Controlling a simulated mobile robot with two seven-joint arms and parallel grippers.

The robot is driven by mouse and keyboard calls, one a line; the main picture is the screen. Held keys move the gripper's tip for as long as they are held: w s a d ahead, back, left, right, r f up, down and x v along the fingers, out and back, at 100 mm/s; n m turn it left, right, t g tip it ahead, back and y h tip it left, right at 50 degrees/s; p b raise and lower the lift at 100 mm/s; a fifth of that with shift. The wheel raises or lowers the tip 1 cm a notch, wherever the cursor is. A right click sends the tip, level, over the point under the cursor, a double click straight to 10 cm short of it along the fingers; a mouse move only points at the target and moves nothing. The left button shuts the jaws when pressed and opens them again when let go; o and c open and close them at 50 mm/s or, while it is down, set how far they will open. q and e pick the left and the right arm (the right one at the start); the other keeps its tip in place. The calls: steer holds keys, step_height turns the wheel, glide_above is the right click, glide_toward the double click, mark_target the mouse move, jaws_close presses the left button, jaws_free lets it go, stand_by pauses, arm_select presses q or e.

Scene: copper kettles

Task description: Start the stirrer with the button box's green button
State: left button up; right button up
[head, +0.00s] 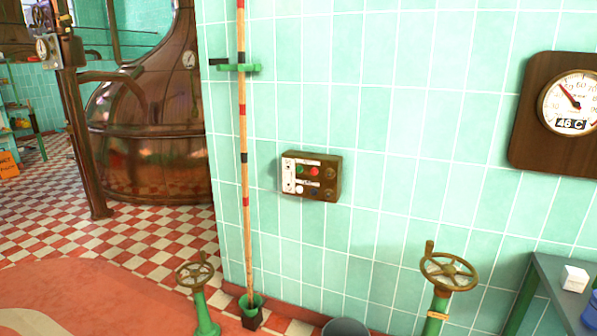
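The button box (333,175) is a small brown box with a pale label plate at its left, mounted on the green tiled wall near the middle of the head view. Its green button (300,169) sits in the upper row, left of a red button (314,171). A lower row holds a white and a dark button, with small labels too blurred to read. A large copper kettle (150,140) stands at the back left. No stirrer can be made out. Neither of my grippers is in view.
A banded wooden pole (244,130) stands upright left of the box. Two valve handwheels (195,270) (448,271) rise from green pipes below. A thermometer (574,102) hangs at right above a grey table (552,283). The wall before the box is unobstructed.

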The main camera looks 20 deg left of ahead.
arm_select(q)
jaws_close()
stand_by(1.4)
